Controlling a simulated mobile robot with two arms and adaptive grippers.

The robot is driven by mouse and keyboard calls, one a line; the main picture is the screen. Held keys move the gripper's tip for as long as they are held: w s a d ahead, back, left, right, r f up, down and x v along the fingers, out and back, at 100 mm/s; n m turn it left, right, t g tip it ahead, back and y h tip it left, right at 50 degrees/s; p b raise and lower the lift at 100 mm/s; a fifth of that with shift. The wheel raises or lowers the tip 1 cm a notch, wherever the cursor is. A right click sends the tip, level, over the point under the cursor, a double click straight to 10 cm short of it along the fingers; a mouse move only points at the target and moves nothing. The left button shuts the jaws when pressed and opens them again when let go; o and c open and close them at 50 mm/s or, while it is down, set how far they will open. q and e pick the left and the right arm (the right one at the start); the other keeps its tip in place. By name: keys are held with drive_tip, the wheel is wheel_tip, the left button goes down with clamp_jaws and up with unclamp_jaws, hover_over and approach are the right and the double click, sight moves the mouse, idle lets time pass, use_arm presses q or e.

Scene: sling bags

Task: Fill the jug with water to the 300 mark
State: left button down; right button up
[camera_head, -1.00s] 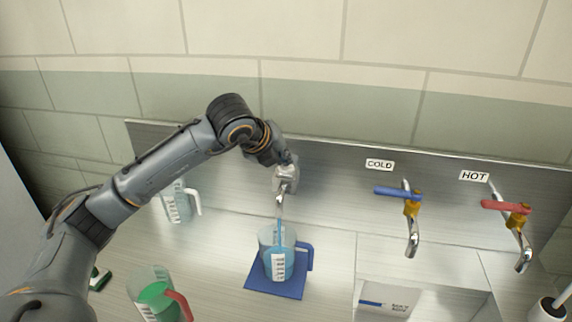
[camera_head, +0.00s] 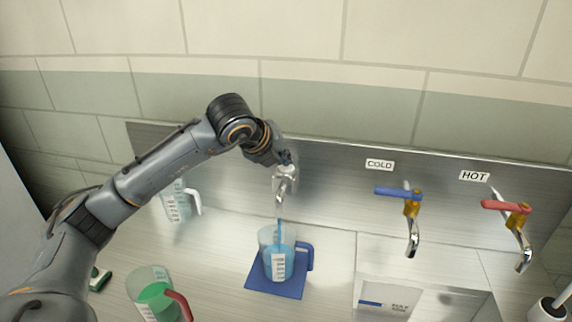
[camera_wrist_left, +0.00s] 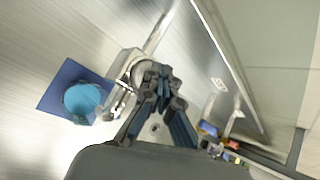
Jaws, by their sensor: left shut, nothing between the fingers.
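A clear jug (camera_head: 277,255) with a blue handle and a white scale stands upright on a blue mat (camera_head: 262,285). Blue water fills part of it, and a thin blue stream falls into it from the spout of a metal tap (camera_head: 284,184). The scale is too small to read the level. My left gripper (camera_head: 284,158) is shut with nothing in it, at the top of this tap. In the left wrist view, its closed fingers (camera_wrist_left: 158,82) are beside the tap body, and the water in the jug shows from above (camera_wrist_left: 84,101). My right gripper is not in view.
A clear jug with a white handle (camera_head: 176,203) stands behind my arm, and one with green liquid and a red handle (camera_head: 155,297) stands in front. Taps labelled COLD (camera_head: 412,210) and HOT (camera_head: 517,220) are over a sink (camera_head: 430,300) at right.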

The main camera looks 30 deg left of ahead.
sight(284, 168)
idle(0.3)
use_arm(q)
drive_tip(key=shift+r+p, duration=0.4)
drive_tip(key=shift+r, duration=0.45)
drive_tip(key=shift+r+p, duration=1.35)
drive_tip(key=shift+r, duration=1.25)
drive_tip(key=shift+f, duration=0.1)
